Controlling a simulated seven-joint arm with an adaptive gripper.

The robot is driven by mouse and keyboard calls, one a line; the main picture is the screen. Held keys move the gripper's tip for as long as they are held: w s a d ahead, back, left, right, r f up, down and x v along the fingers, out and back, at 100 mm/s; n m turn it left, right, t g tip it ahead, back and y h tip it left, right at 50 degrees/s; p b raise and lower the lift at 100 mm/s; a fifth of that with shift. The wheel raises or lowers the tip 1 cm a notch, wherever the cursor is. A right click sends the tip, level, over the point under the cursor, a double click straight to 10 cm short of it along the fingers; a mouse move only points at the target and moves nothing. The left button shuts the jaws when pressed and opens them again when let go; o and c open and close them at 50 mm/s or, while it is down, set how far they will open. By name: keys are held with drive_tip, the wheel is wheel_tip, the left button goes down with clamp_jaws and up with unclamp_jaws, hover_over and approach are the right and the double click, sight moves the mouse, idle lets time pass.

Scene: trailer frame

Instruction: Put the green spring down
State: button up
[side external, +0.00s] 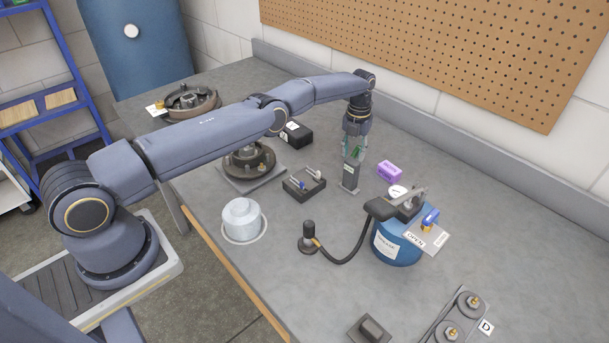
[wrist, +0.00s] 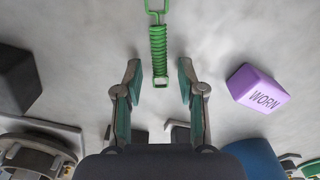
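The green spring (wrist: 158,42) shows in the wrist view, with a loop at its top end. Its lower end lies between my gripper's fingertips (wrist: 160,72), with a gap on both sides. The fingers are apart and do not touch it. In the side view my gripper (side external: 355,152) points down just above a small grey labelled block (side external: 349,178). Some green shows between the fingers there, but I cannot tell spring from finger pads. Whether the spring touches the bench is not clear.
A purple block (side external: 389,171) marked WORN sits right of my gripper; it shows in the wrist view (wrist: 258,89). A black tray (side external: 303,184) is to the left. A blue grease drum (side external: 397,246) stands in front. Open bench (side external: 300,285) lies at the front.

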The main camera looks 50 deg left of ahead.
wheel_tip(320, 180, up, 10)
wheel_tip(320, 180, up, 9)
drive_tip(key=n+t, duration=0.1)
drive_tip(key=n, duration=0.4)
hover_over(354, 155)
drive_tip(key=s+d, duration=0.1)
drive_tip(key=s+r+n+t, duration=0.1)
drive_tip(key=s+r+n, duration=0.4)
drive_tip(key=r, duration=0.4)
drive_tip(key=s+r+n+t, duration=0.1)
drive_tip(key=s+r+n, duration=0.7)
drive_tip(key=s, duration=0.5)
drive_tip(key=s+f+n+t, duration=0.1)
drive_tip(key=s+f+n, duration=0.2)
drive_tip(key=s+n, duration=0.3)
drive_tip(key=s+f+n+t, duration=0.1)
drive_tip(key=s+f+n, duration=0.2)
drive_tip(key=s, duration=1.4)
drive_tip(key=n, duration=0.4)
drive_tip(key=shift+d+f+t, duration=0.2)
drive_tip(key=shift+t, duration=0.1)
